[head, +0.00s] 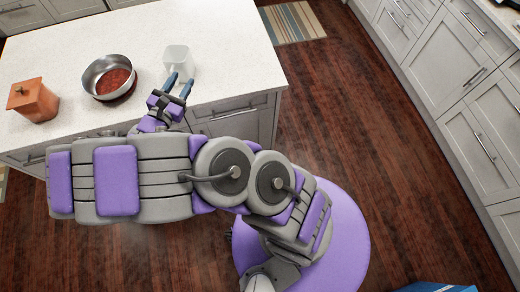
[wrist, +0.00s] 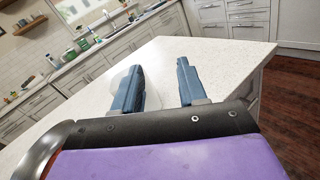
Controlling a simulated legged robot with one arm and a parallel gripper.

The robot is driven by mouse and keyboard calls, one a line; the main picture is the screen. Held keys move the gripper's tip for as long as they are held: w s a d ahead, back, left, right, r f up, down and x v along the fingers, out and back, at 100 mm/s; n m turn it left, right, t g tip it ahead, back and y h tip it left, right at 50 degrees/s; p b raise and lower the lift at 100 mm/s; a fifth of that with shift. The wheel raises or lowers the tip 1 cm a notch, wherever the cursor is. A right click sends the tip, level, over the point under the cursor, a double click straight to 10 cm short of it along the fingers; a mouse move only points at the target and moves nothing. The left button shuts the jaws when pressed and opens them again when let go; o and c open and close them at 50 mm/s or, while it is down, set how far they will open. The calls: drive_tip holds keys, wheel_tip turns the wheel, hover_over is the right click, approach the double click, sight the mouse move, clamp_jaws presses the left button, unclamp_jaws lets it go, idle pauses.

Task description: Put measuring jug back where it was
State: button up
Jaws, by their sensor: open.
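The measuring jug (head: 177,58), pale and see-through, stands upright on the white island counter (head: 215,28) near its front edge. My gripper (head: 181,80) is open and empty at the near side of the jug, its blue fingertips pointing at it. In the head view the fingertips overlap the jug's lower part; I cannot tell if they touch it. In the wrist view the open gripper (wrist: 160,68) shows both fingers apart, and the jug (wrist: 118,80) is partly hidden behind the left finger.
A metal pan (head: 100,68) with reddish contents stands left of the jug. An orange-brown lidded canister (head: 33,100) is farther left. The counter behind and right of the jug is clear. Grey cabinets (head: 470,125) line the right side across a wooden floor.

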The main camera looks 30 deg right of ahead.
drive_tip(key=s+d+r+m+g+y, duration=0.1)
drive_tip(key=s+d+r+m+g, duration=0.3)
drive_tip(key=s+d+m+g, duration=0.35)
drive_tip(key=s+d+r+m+g, duration=0.5)
drive_tip(key=s+d+m, duration=0.1)
drive_tip(key=s+d, duration=0.35)
drive_tip(key=s+a+m+y, duration=0.4)
drive_tip(key=s+a+y, duration=0.1)
drive_tip(key=s, duration=0.4)
drive_tip(key=s+a+m+y, duration=0.5)
drive_tip(key=s+y, duration=0.3)
drive_tip(key=s, duration=0.2)
drive_tip(key=shift+a+r, duration=0.45)
drive_tip(key=shift+a, duration=0.3)
